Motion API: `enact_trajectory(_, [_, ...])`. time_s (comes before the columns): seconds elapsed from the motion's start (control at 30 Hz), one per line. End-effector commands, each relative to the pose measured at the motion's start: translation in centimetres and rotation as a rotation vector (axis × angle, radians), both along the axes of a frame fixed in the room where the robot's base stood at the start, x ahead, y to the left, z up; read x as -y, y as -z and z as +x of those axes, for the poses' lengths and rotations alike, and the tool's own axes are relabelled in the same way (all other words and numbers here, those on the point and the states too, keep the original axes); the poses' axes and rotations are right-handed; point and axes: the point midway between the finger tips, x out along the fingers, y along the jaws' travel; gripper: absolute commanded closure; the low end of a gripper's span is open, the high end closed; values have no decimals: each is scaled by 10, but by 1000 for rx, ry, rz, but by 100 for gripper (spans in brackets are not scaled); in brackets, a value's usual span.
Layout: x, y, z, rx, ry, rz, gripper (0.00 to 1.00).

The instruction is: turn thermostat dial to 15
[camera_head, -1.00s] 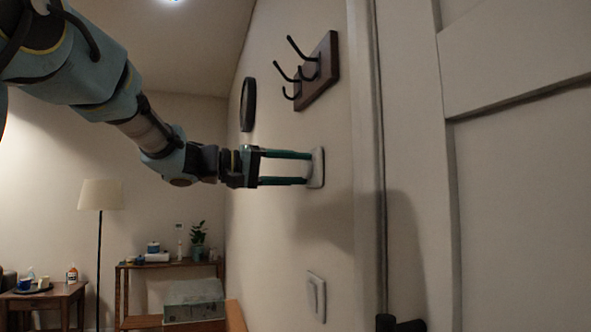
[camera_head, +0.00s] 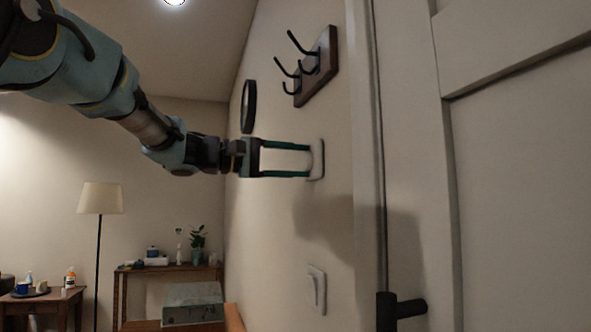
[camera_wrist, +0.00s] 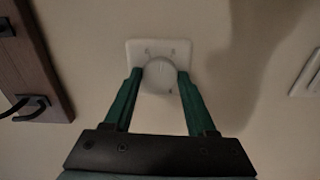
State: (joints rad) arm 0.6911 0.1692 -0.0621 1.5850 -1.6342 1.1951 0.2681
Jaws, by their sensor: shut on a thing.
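The thermostat is a white rounded square plate (camera_head: 318,160) on the wall, seen nearly edge-on in the head view. The wrist view shows the plate (camera_wrist: 171,46) face-on with a round pale dial (camera_wrist: 160,76) at its middle. My gripper (camera_head: 309,160) reaches it from the left. In the wrist view my gripper (camera_wrist: 160,76) has one green finger on each side of the dial and is shut on it. A faint line shows on the dial face. The markings on the plate are too small and blurred to read.
A dark wooden rack with black hooks (camera_head: 317,68) is on the wall above the thermostat. A wall switch (camera_head: 317,288) is below. A door (camera_head: 520,200) with a black handle (camera_head: 402,307) stands right. A lamp (camera_head: 101,198) and shelf (camera_head: 170,268) are far back.

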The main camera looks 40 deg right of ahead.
Motion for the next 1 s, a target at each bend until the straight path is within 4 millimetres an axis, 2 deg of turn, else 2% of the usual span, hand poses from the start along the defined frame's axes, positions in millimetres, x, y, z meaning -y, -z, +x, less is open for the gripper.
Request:
enact_trajectory(0.5, [0, 1, 1, -402, -1, 159, 99])
enact_trajectory(1.0, [0, 1, 1, -551, -1, 217, 99])
